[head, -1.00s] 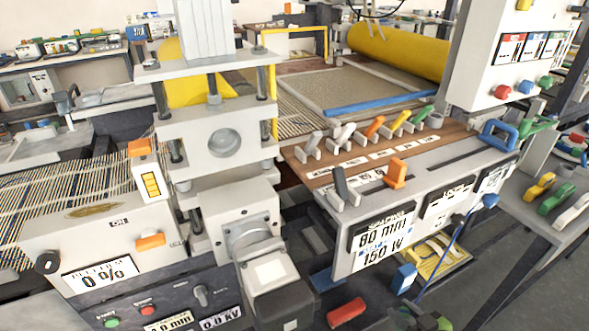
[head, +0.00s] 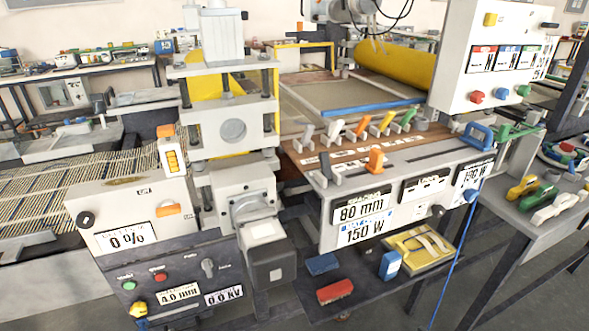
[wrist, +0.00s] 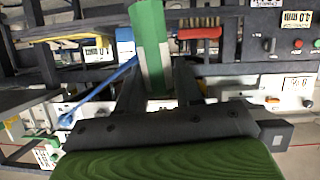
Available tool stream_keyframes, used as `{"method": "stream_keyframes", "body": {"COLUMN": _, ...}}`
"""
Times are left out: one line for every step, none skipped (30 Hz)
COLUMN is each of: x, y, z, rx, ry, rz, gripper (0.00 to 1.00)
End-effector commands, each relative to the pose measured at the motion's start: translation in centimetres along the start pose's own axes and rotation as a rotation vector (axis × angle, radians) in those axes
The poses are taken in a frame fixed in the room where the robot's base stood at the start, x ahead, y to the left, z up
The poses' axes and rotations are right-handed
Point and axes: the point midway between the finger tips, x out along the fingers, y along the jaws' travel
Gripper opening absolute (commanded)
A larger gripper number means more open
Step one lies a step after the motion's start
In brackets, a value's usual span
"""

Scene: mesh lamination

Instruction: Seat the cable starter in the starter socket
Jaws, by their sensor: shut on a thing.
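In the wrist view my gripper (wrist: 158,88) is shut on a green and white piece (wrist: 151,42), held between its two dark fingers. This may be the cable starter; I cannot confirm it. A blue cable (wrist: 100,92) runs slantwise beside it, and whether the two join is unclear. In the head view the blue cable (head: 458,250) hangs from a blue plug (head: 470,195) at the right of the console front and leaves the picture at the bottom. I cannot pick out the starter socket for sure. My gripper is not visible in the head view.
A shelf under the console (head: 350,208) holds a red brush (head: 335,291), a blue and white block (head: 390,263) and a yellow tray (head: 425,246). Several coloured handles, one a green handle (head: 538,196), lie on the right side table. Floor shows between console and table.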

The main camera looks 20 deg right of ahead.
Motion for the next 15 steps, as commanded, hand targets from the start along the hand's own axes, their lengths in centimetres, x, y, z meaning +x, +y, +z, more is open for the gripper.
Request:
{"method": "stream_keyframes", "body": {"x": 0.0, "y": 0.0, "z": 0.0, "rx": 0.0, "ry": 0.001, "rz": 0.0, "gripper": 0.0}}
{"method": "stream_keyframes", "body": {"x": 0.3, "y": -0.1, "z": -0.6, "rx": -0.008, "ry": 0.003, "rz": -0.015, "gripper": 0.0}}
{"method": "stream_keyframes", "body": {"x": 0.5, "y": -0.3, "z": -1.1, "rx": -0.014, "ry": 0.004, "rz": -0.028, "gripper": 0.0}}
{"method": "stream_keyframes", "body": {"x": 0.7, "y": -0.4, "z": -1.4, "rx": -0.018, "ry": 0.005, "rz": -0.037, "gripper": 0.0}}
{"method": "stream_keyframes", "body": {"x": 0.9, "y": -0.5, "z": -1.7, "rx": -0.023, "ry": 0.006, "rz": -0.048, "gripper": 0.0}}
{"method": "stream_keyframes", "body": {"x": 1.2, "y": -0.6, "z": -2.1, "rx": -0.028, "ry": 0.007, "rz": -0.061, "gripper": 0.0}}
{"method": "stream_keyframes", "body": {"x": 1.4, "y": -0.8, "z": -2.5, "rx": -0.033, "ry": 0.009, "rz": -0.073, "gripper": 0.0}}
{"method": "stream_keyframes", "body": {"x": 1.7, "y": -0.9, "z": -2.9, "rx": -0.038, "ry": 0.01, "rz": -0.085, "gripper": 0.0}}
{"method": "stream_keyframes", "body": {"x": 2.0, "y": -1.1, "z": -3.5, "rx": -0.046, "ry": 0.012, "rz": -0.102, "gripper": 0.0}}
{"method": "stream_keyframes", "body": {"x": 2.3, "y": -1.3, "z": -4.0, "rx": -0.052, "ry": 0.014, "rz": -0.116, "gripper": 0.0}}
{"method": "stream_keyframes", "body": {"x": 2.6, "y": -1.6, "z": -4.4, "rx": -0.057, "ry": 0.015, "rz": -0.131, "gripper": 0.0}}
{"method": "stream_keyframes", "body": {"x": 3.0, "y": -1.9, "z": -5.2, "rx": -0.066, "ry": 0.018, "rz": -0.153, "gripper": 0.0}}
{"method": "stream_keyframes", "body": {"x": 3.3, "y": -2.2, "z": -5.8, "rx": -0.074, "ry": 0.02, "rz": -0.17, "gripper": 0.0}}
{"method": "stream_keyframes", "body": {"x": 3.7, "y": -2.5, "z": -6.3, "rx": -0.082, "ry": 0.022, "rz": -0.189, "gripper": 0.0}}
{"method": "stream_keyframes", "body": {"x": 4.2, "y": -2.9, "z": -7.2, "rx": -0.093, "ry": 0.024, "rz": -0.215, "gripper": 0.0}}
